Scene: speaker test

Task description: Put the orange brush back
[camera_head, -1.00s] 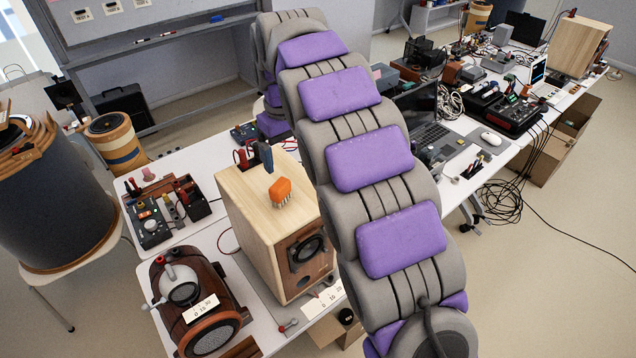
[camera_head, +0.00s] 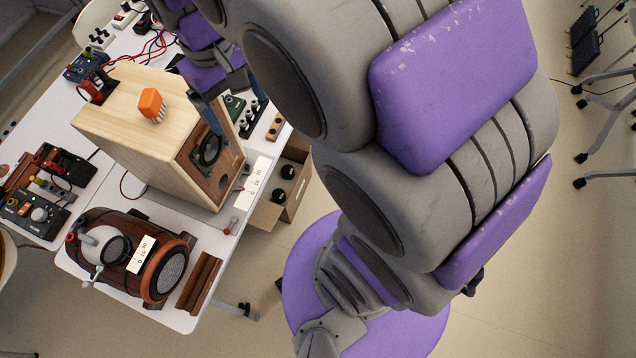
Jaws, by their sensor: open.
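The orange brush (camera_head: 151,102) stands on the light wooden top of the speaker (camera_head: 112,112), with its pale bristles pointing down. My gripper (camera_head: 222,104) is open and empty. It hangs near the speaker's front upper edge, to the right of the brush and apart from it. One dark blue finger overlaps the speaker's front near the round driver; whether it touches cannot be told. My purple and grey arm crosses the top and right of the view and hides part of the table behind the speaker.
A barrel-shaped wooden device (camera_head: 122,250) stands on the white table (camera_head: 75,262) in front of the speaker. Electronic boxes (camera_head: 38,212) lie at the left. Red and blue cables run behind. An open cardboard box (camera_head: 293,200) is on the floor at the right.

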